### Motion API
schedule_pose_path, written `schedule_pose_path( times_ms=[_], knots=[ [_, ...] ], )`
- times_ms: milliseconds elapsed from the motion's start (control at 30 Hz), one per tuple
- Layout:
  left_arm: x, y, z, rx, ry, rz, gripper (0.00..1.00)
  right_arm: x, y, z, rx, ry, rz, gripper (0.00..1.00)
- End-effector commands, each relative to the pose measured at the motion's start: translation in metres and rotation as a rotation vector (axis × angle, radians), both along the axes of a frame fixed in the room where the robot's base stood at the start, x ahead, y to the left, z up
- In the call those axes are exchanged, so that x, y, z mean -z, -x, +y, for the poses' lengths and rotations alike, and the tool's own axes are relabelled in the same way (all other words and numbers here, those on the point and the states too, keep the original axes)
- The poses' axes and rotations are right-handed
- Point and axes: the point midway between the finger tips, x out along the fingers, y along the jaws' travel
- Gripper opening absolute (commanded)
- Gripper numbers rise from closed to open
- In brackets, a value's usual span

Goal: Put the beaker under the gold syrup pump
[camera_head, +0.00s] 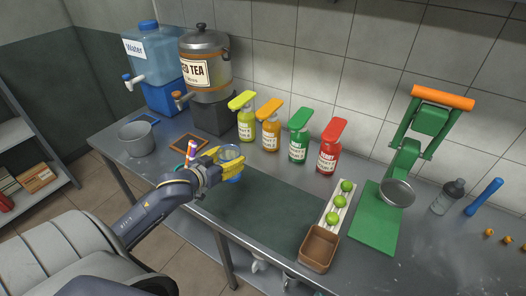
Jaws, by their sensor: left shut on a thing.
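The beaker (230,154) is a clear, glass-like cup with a bluish tint. My left gripper (229,166), with yellow fingers, is shut on it in front of the syrup bottles, over the counter. The fingers hide part of the beaker. Behind it stands a row of pump bottles: a yellow one (246,125), an amber-gold one with an orange pump top (269,137), a green one (298,147) and a red one (328,158). The beaker is in front of and left of the amber-gold bottle, not beneath its pump head. My right gripper is not in view.
A water dispenser (150,55) and a tea urn (205,69) stand at the back left, with a grey bucket (136,139) in front. Limes lie in a white tray (330,222) beside a brown box (319,248). A green press (375,225) stands at right. The dark mat (265,215) is clear.

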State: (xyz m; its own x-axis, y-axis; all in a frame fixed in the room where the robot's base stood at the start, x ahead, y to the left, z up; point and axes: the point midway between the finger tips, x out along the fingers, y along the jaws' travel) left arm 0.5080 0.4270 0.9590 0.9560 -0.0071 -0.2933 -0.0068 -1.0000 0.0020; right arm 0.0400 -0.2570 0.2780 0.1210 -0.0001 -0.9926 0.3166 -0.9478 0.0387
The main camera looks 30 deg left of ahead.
Motion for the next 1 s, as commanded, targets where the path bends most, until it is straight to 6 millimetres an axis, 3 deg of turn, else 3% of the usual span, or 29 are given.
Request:
schedule_pose_path(
  times_ms=[800, 1000],
  knots=[
    [-0.001, -0.143, -0.001, -0.002, -0.002, -0.001, 0.27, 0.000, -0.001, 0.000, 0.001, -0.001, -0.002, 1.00],
    [-0.001, -0.170, -0.001, -0.002, -0.001, -0.001, 0.27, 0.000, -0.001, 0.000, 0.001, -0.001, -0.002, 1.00]
  ],
)
